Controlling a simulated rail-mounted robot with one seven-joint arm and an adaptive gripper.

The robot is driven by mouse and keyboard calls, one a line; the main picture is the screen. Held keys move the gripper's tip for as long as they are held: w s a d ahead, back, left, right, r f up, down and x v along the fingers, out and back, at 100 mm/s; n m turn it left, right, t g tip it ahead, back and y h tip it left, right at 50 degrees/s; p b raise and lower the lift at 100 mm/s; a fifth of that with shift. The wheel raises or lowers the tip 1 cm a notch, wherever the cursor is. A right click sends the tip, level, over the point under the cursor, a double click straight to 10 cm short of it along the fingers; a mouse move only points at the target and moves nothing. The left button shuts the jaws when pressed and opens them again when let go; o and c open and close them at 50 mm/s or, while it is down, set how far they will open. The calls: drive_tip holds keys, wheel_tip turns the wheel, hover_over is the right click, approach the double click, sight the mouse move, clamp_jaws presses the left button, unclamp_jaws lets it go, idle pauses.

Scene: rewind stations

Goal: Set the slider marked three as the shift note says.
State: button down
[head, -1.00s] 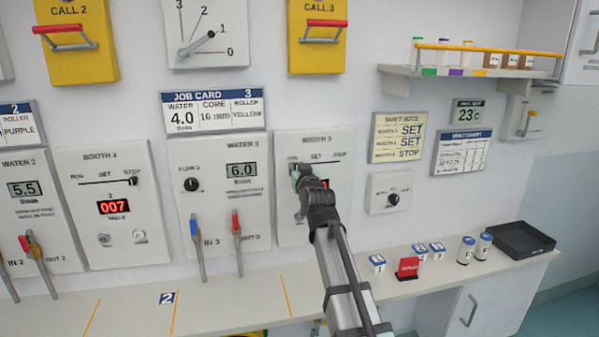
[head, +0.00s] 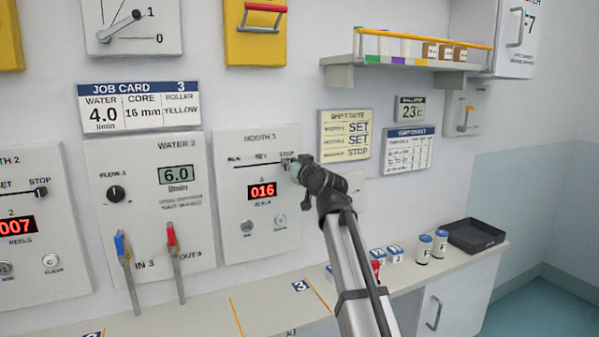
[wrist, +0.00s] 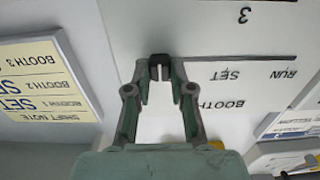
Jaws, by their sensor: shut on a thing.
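The BOOTH 3 panel (head: 232,225) carries a horizontal slider track marked RUN, SET and STOP from left to right. My gripper (head: 292,168) is at the right, STOP end of this track and partly covers it. The wrist view shows the panel upside down, with the dark slider knob (wrist: 160,67) between my fingertips, which are shut on it. SET and RUN lie to the right of the knob there; the STOP word is hidden. The shift note (head: 344,136) reads SET, SET and STOP from top to bottom, with STOP on the booth 3 row.
A red counter (head: 262,191) below the track reads 016, with two round buttons under it. The WATER 3 panel (head: 150,210) with blue and red levers stands to the left. A counter shelf (head: 270,312) runs below with small blocks, two canisters and a black tray (head: 474,237).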

drive_tip(key=shift+w+d+r, duration=0.1)
drive_tip(key=c, duration=1)
unclamp_jaws()
drive_tip(key=shift+d, duration=0.15)
drive_tip(key=v, duration=1.2)
